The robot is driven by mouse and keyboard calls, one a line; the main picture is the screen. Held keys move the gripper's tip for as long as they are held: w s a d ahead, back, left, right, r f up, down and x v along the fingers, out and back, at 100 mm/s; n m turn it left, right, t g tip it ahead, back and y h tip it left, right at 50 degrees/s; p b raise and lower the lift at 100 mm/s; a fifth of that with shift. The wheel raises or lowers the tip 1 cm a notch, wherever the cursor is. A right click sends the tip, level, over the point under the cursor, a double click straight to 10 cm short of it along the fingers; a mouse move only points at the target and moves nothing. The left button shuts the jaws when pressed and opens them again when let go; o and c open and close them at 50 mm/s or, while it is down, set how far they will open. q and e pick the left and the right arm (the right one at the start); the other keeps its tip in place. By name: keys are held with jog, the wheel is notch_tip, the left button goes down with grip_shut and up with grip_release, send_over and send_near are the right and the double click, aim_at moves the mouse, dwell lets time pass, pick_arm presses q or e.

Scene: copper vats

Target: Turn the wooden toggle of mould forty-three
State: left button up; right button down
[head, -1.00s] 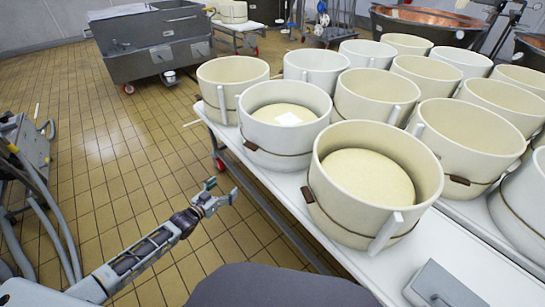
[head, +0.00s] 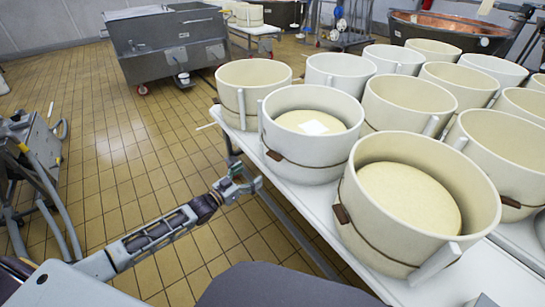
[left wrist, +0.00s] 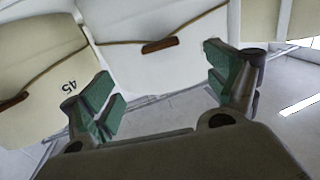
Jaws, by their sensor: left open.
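Cream and white round moulds stand on a white table. The whiter mould (head: 310,170) with a white paper on its cheese has a brown wooden toggle (head: 274,155) on its cord. The nearest mould (head: 385,225) has a toggle (head: 341,215) too. My left gripper (head: 240,183) is open and empty, beside the table edge and apart from the moulds. In the left wrist view its green fingertips (left wrist: 158,92) frame the lower wall of a white mould with a toggle (left wrist: 160,45). A cream mould (left wrist: 40,60) at left appears marked 45. No number 43 is readable. My right gripper is out of view.
Several more moulds stand close together behind and to the right on the table (head: 345,262). A grey metal tub (head: 170,48) stands at the back left. Hoses and a metal cart (head: 28,165) are at the left. The tiled floor (head: 130,150) between is free.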

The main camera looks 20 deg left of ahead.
aim_at(272, 157)
pick_arm(q)
jog(key=shift+w, duration=0.15)
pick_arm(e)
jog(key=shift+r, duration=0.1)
pick_arm(q)
jog(key=shift+b+x, duration=1.35)
jog(key=shift+x, duration=3.95)
jog(key=shift+w+d, duration=0.35)
jog(key=shift+w, duration=0.15)
jog(key=shift+w+d+b, duration=0.3)
jog(key=shift+w, duration=0.3)
jog(key=shift+w+d, duration=0.1)
jog(key=shift+w, duration=0.05)
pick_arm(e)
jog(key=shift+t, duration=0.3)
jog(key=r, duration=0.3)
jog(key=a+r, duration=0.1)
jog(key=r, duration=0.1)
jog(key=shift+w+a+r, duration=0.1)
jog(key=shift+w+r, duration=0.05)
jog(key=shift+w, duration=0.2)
